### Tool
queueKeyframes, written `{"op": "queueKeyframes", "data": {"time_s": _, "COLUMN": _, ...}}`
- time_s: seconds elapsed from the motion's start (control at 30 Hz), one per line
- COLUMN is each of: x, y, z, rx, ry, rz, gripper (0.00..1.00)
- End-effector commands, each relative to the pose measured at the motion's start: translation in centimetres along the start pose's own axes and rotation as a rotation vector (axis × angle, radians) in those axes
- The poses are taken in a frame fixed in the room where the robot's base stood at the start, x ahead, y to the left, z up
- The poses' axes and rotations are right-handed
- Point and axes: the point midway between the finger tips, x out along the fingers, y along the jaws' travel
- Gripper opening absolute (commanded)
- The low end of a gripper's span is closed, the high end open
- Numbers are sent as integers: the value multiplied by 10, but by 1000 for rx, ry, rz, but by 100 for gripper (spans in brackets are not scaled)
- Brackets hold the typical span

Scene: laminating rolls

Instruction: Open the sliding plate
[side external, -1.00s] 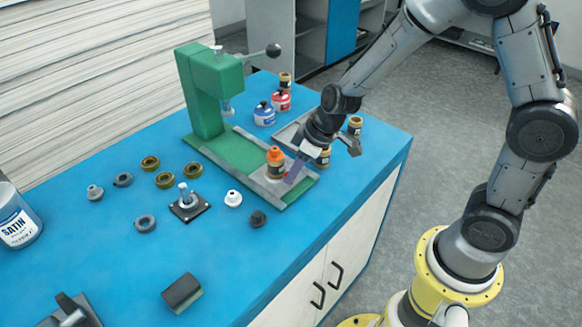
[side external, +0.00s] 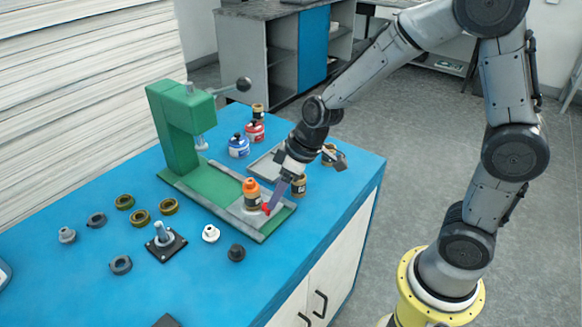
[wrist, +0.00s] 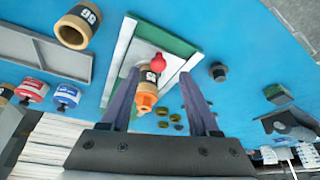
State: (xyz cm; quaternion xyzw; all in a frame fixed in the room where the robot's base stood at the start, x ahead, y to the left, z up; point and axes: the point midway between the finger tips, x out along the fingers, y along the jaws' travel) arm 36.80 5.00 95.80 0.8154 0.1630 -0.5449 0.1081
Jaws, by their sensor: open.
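The sliding plate is a pale plate (side external: 240,212) at the front end of the green press base; it shows in the wrist view (wrist: 176,62). A bottle with an orange cap (side external: 251,194) stands on it and appears between my fingers in the wrist view (wrist: 146,88). A red knob (side external: 266,209) is at the plate's front part, and in the wrist view it (wrist: 158,62) lies between my fingertips. My gripper (side external: 274,199) is open, its purple fingers (wrist: 158,76) on either side of the knob in that view. Contact cannot be told.
The green press (side external: 172,125) with a lever rises behind the plate. A grey tray (side external: 262,168) and several bottles, including a brown one (side external: 299,186), stand close to my gripper. Several rings and a black-based post (side external: 166,246) lie left. The front right of the blue table is clear.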

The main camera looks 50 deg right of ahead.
Motion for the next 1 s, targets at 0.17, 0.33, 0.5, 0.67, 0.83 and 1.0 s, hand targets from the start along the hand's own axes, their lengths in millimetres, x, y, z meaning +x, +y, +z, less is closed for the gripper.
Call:
{"op": "queueKeyframes", "data": {"time_s": 0.17, "x": -42, "y": 1, "z": -1, "rx": -1, "ry": 5, "rz": 4, "gripper": 62}}
{"op": "queueKeyframes", "data": {"time_s": 0.33, "x": -73, "y": 0, "z": 0, "rx": 1, "ry": 1, "rz": 3, "gripper": 62}}
{"op": "queueKeyframes", "data": {"time_s": 0.5, "x": -91, "y": 0, "z": 0, "rx": 0, "ry": 0, "rz": 1, "gripper": 62}}
{"op": "queueKeyframes", "data": {"time_s": 0.67, "x": -96, "y": 0, "z": 1, "rx": 0, "ry": -2, "rz": 0, "gripper": 62}}
{"op": "queueKeyframes", "data": {"time_s": 0.83, "x": -96, "y": 0, "z": 1, "rx": 0, "ry": -3, "rz": 0, "gripper": 62}}
{"op": "queueKeyframes", "data": {"time_s": 1.0, "x": -101, "y": 0, "z": -1, "rx": -1, "ry": 12, "rz": 6, "gripper": 62}}
